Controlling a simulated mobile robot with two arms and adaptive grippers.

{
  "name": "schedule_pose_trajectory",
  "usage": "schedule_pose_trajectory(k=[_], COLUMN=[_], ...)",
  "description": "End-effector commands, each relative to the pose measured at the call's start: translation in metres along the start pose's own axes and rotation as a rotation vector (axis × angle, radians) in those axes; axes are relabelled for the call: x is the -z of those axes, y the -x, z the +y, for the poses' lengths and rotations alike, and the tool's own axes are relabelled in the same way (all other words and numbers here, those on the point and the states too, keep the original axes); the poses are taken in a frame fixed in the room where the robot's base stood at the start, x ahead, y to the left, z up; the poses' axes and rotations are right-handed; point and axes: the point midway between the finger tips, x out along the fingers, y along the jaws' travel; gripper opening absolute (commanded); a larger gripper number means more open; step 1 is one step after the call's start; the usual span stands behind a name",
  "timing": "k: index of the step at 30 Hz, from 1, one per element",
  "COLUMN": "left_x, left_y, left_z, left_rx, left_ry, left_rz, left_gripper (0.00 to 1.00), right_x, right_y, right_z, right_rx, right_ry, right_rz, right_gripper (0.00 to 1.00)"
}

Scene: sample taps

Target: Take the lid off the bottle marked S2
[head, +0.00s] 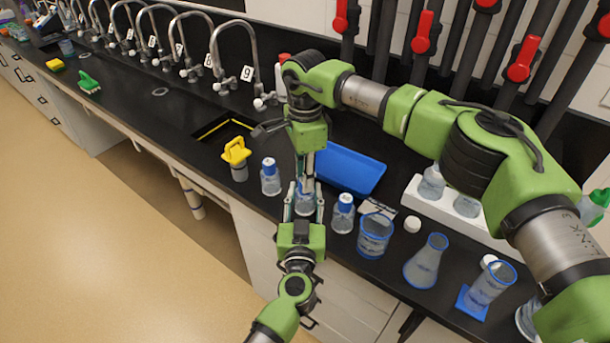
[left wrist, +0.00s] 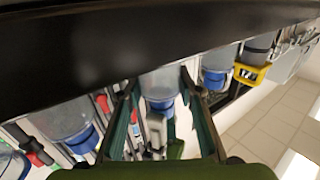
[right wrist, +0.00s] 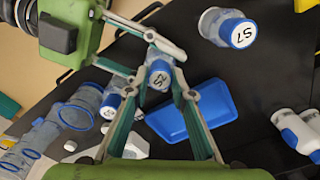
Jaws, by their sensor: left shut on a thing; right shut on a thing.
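The bottle marked S2 (head: 304,203) is a clear bottle with a blue-rimmed lid, standing near the counter's front edge. Its lid (right wrist: 158,77) shows the S2 mark in the right wrist view. My left gripper (head: 303,212) is shut around the bottle's body from the front. The bottle body (left wrist: 160,83) also shows between the left fingers in the left wrist view. My right gripper (head: 305,180) reaches down from above and is shut on the lid, which looks seated on the bottle. The fingers partly hide lid and bottle in the head view.
The bottle marked S7 (right wrist: 238,32) stands to the left in the head view (head: 270,177). Another blue-lidded bottle (head: 343,213) stands close on the right. A blue tray (head: 352,168) lies behind. A beaker (head: 375,235) and flask (head: 426,262) stand further right.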

Motion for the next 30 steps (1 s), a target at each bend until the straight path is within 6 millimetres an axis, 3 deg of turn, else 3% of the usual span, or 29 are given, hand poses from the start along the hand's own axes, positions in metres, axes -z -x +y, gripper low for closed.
schedule_pose_trajectory(k=[12,18,30], left_x=[-0.0008,-0.0008,-0.0009], left_y=[0.0003,0.0003,0.0003], left_z=[-0.0002,-0.0001,0.0001], left_rx=[0.0,0.0,0.0], left_ry=[-0.001,-0.001,0.0], left_rz=[-0.001,-0.001,-0.001], left_gripper=[0.0,0.0,0.0], right_x=[0.0001,0.0,-0.0001], right_y=[0.0011,0.0012,0.0013], right_z=[-0.0005,-0.0004,-0.0005], right_rx=[0.002,0.002,0.003], right_ry=[0.724,0.981,0.981], right_rz=[0.001,0.001,0.001], right_gripper=[0.0,0.0,0.0])
